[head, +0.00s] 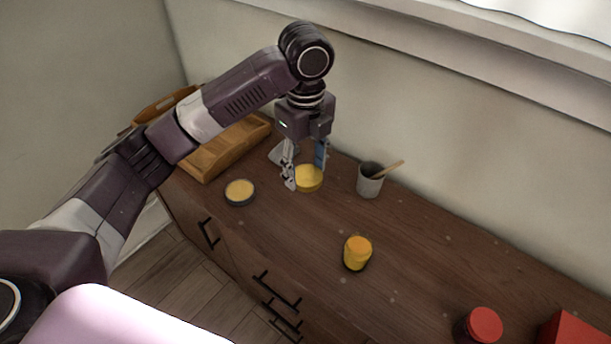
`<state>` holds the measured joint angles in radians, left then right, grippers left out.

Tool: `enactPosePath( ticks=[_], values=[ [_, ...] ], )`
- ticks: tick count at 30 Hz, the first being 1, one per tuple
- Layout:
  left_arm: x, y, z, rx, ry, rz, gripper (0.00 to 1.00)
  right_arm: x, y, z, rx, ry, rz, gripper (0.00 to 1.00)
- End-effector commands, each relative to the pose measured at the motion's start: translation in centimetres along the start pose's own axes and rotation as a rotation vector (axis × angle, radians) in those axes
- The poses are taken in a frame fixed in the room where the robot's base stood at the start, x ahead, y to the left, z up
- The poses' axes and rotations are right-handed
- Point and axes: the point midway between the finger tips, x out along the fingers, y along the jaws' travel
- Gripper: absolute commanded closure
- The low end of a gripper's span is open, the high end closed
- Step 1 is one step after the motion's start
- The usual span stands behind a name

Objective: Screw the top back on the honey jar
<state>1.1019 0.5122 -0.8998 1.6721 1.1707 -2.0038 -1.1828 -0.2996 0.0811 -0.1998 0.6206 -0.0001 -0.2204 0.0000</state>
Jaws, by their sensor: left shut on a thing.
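My left gripper (305,176) points down over the back part of the wooden cabinet top. It is shut on a round, flat yellow lid (309,180), which sits low between the fingers. I cannot tell whether the lid still touches the wood. A small jar with yellow-orange contents (357,253), which looks like the honey jar, stands upright nearer the front and to the right, apart from the gripper. No separate cap can be made out on it. My right gripper is not in view.
A low dark tin with a yellow top (239,190) lies left of the gripper. A grey cup with a wooden stick (370,184) stands close on its right. A wooden tray (228,148) is behind left. A red-topped jar (484,324) and red box (572,331) are front right.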

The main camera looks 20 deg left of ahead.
Motion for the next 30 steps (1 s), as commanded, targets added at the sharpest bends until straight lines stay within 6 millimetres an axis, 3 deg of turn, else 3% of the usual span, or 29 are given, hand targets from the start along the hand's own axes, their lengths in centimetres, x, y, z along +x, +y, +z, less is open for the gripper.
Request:
enactPosePath(
  ticks=[14, 20, 30],
  values=[
    [-0.1, 0.3, -0.1, -0.059, 0.000, -0.004, 0.62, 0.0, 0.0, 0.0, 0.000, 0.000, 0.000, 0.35],
    [-0.4, 1.9, -0.4, -0.346, -0.001, -0.017, 0.62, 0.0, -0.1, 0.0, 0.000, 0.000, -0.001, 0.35],
    [-0.8, 5.8, -1.7, -0.998, 0.009, -0.029, 0.62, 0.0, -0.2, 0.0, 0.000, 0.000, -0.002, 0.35]
  ],
)
